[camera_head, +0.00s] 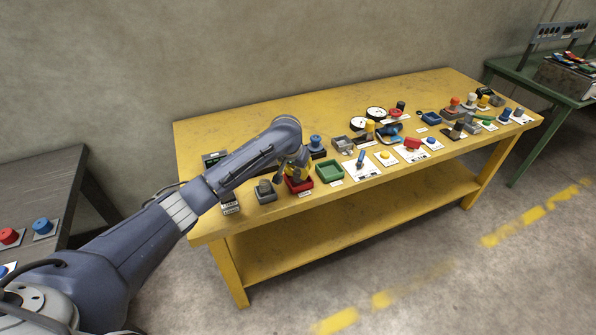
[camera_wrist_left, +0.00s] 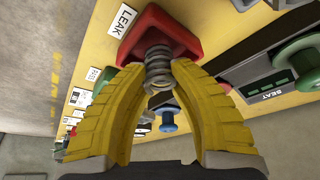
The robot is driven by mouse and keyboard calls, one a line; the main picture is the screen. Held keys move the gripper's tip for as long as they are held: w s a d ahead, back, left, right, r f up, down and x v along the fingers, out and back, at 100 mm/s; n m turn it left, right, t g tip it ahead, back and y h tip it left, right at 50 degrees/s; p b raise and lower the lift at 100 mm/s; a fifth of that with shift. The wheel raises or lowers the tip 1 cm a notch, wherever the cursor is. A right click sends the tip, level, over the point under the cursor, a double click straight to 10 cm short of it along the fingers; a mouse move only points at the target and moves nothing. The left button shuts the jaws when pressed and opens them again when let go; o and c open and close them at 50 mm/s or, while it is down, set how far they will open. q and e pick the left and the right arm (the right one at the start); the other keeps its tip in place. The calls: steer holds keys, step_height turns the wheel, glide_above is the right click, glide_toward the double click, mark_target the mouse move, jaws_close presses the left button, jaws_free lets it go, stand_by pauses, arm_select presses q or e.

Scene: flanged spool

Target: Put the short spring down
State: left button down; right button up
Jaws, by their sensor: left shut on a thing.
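My left gripper (camera_head: 298,172) has yellow fingers and is over the red tray (camera_head: 299,188) near the front edge of the yellow table. In the left wrist view, its fingertips (camera_wrist_left: 158,72) are shut on a short grey coil spring (camera_wrist_left: 158,62). The spring's far end is in front of or inside the red tray (camera_wrist_left: 150,22); I cannot tell whether it touches the tray. A label reading LEAK (camera_wrist_left: 124,20) lies beside the tray. In the head view the spring is hidden or too small to tell. My right gripper is not in view.
A green tray (camera_head: 329,171) stands just right of the red one, and a blue spool-like part (camera_head: 316,143) behind. A grey part on a dark block (camera_head: 265,190) is to the left. Several knobs, gauges and plates crowd the table's right half.

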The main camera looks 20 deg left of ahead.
arm_select(q)
steer(key=shift+f, duration=0.3)
steer(key=c, duration=1.2)
jaws_free()
steer(key=shift+r, duration=0.1)
steer(key=shift+r, duration=0.3)
steer(key=v, duration=1.2)
steer(key=shift+f, duration=0.1)
